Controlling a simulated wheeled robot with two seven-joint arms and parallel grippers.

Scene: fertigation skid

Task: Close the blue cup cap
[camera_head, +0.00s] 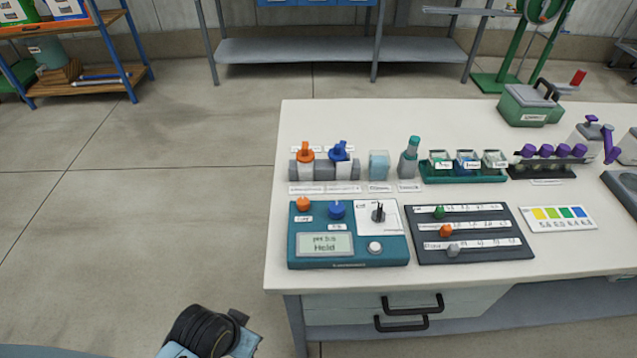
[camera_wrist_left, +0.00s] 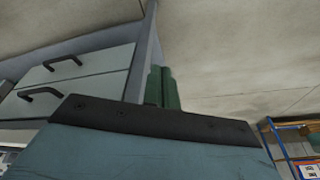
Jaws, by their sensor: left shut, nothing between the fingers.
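A blue cap (camera_head: 338,152) sits in the grey holder (camera_head: 324,172) at the back left of the white table. It is too small to tell whether it is open or closed. A similar orange cap (camera_head: 305,152) is just left of it. My left arm shows at the bottom of the head view, left of and apart from the table. In the left wrist view, the green fingers of my left gripper (camera_wrist_left: 162,85) are side by side, shut and empty, away from the cap. My right gripper is in neither view.
The teal meter (camera_head: 347,250), with an orange and a blue knob, stands in front of the holder on the table (camera_head: 560,252). A dark slider panel (camera_head: 490,252) is to its right. A clear block (camera_head: 379,165) and a teal-topped bottle (camera_head: 409,158) stand right of the holder. Drawer handles (camera_head: 412,304) project at the front.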

